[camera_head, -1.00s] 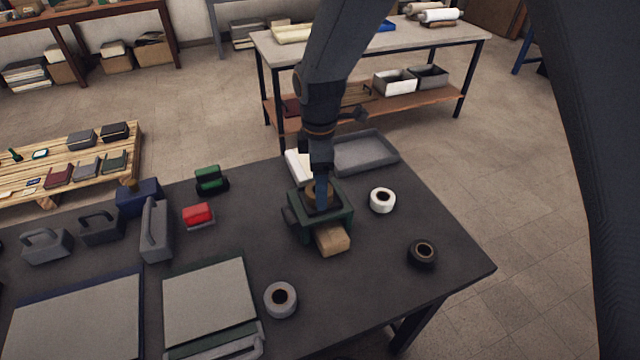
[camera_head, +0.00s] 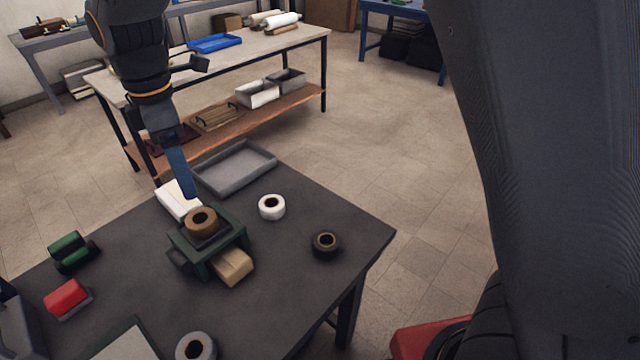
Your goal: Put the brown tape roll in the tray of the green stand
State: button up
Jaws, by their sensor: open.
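The brown tape roll (camera_head: 201,221) lies flat in the dark tray on top of the green stand (camera_head: 239,236), with its hole facing up. The stand is on the dark table. My gripper (camera_head: 190,195) points down just behind and above the roll in the picture, with a small gap visible between them. It is open and holds nothing. Only one blue finger side shows clearly; the other is hidden behind it.
A tan block (camera_head: 233,266) sits at the stand's front. A white roll (camera_head: 271,207), a black roll (camera_head: 326,245) and a grey roll (camera_head: 196,347) stand around it. A grey tray (camera_head: 235,167) and a white block (camera_head: 178,199) lie behind. The table's right corner is clear.

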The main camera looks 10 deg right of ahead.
jog(key=w+d+f+m, duration=0.1)
jog(key=d+f+m, duration=0.2)
jog(key=d+m, duration=1.3)
jog(key=s+d+f+m, duration=0.2)
jog(key=s+d+m, duration=0.1)
jog(key=d, duration=0.7)
jog(key=s+d+f+m+t, duration=0.1)
jog(key=s+d, duration=0.4)
jog(key=d, duration=0.6)
jog(key=f+m, duration=0.1)
jog(key=m, duration=0.1)
jog(key=shift+s+d+m, duration=0.2)
jog(key=shift+s+m, duration=0.05)
jog(key=shift+m, duration=0.05)
